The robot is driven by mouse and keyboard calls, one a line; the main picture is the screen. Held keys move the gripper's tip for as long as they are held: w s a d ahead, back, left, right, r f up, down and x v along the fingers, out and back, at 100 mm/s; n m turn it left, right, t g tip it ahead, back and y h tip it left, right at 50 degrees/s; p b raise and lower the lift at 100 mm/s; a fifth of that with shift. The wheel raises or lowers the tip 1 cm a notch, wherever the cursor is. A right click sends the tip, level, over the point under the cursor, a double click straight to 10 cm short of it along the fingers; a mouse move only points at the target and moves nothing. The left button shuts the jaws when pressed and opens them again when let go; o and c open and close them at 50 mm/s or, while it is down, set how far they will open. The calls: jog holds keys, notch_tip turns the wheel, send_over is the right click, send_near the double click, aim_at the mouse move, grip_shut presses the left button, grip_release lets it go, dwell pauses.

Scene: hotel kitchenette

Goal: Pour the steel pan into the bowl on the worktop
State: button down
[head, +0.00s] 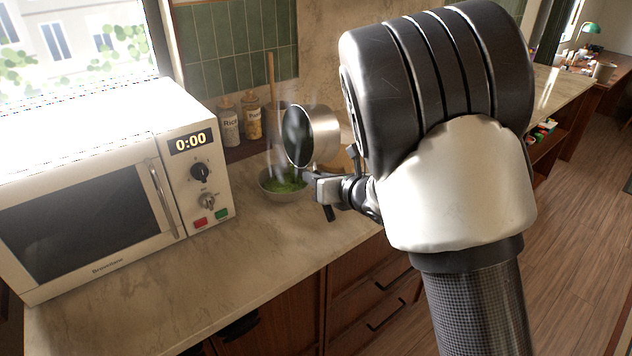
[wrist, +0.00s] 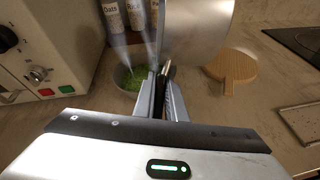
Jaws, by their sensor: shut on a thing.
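The steel pan (head: 324,133) is tipped on its side, its dark mouth facing left, above and slightly right of the bowl. Its steel outer wall (wrist: 195,38) fills the top middle of the wrist view. My gripper (wrist: 163,90) is shut on the pan's handle, which shows as a thin dark piece between the fingers. The bowl (head: 297,196) stands on the worktop (head: 245,240) with green contents in it; it also shows in the wrist view (wrist: 119,72), partly behind my left finger. Pale wisps like steam hang over the bowl. I cannot see inside the pan clearly.
A white microwave (head: 170,200) stands left of the bowl. Jars (head: 230,125) stand behind it, with an upright wooden handle (head: 270,75) nearby. A round wooden board (wrist: 234,66) lies right of the pan, with a dark hob (wrist: 302,40) beyond. The front worktop is clear.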

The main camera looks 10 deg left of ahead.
jog(key=shift+s+a+r+n+t+h+b, duration=0.25)
jog(key=shift+n+b, duration=0.4)
jog(key=shift+b, duration=1.45)
jog(key=shift+w+a+f+n+t+h+b, duration=0.1)
jog(key=shift+n+t+h+b, duration=0.3)
jog(key=shift+b, duration=1.65)
jog(key=shift+s+n+t+h+b, duration=0.25)
jog(key=shift+n+b, duration=0.4)
jog(key=shift+b, duration=1.25)
jog(key=shift+w+n+t+b, duration=0.25)
jog(key=shift+n+b, duration=0.35)
jog(key=shift+b, duration=1.25)
jog(key=shift+s+a+f, duration=0.15)
jog(key=shift+f, duration=0.05)
jog(key=shift+r+n+t, duration=0.2)
jog(key=shift+n+t, duration=0.15)
jog(key=shift+n, duration=0.05)
jog(key=shift+r, duration=0.1)
